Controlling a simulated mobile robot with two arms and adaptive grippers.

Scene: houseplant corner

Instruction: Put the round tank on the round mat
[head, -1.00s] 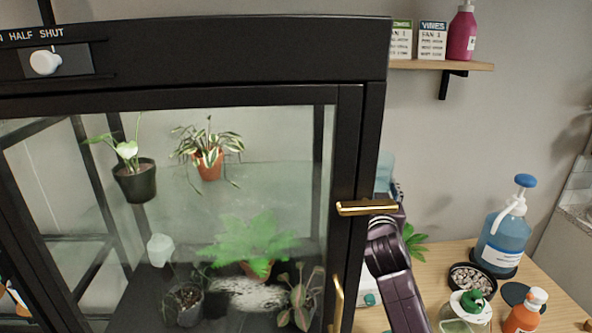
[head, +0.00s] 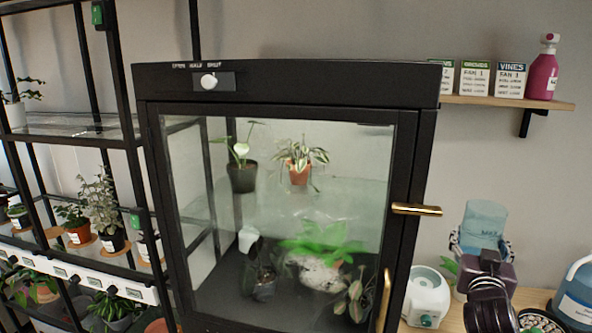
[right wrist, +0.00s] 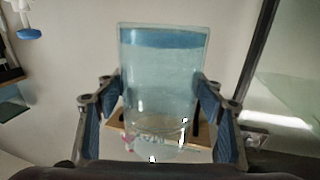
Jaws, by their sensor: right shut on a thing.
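The round tank (head: 484,217) is a clear, blue-tinted cylinder. It stands above the wooden counter, to the right of the glass cabinet in the head view. My right gripper (head: 481,244) is shut on it, with its dark wrist in front of the lower part. In the right wrist view the tank (right wrist: 160,85) is upright between the two blue-padded fingers, with a darker blue band near its top. I cannot make out the round mat in the current views. My left gripper is not in view.
The black-framed glass cabinet (head: 285,84) holds several plants, and its brass handle (head: 417,209) juts out near my right arm. A white device (head: 427,293) stands on the counter below the tank. A pebble dish (head: 540,322) and a blue pump bottle (head: 578,290) are at the right.

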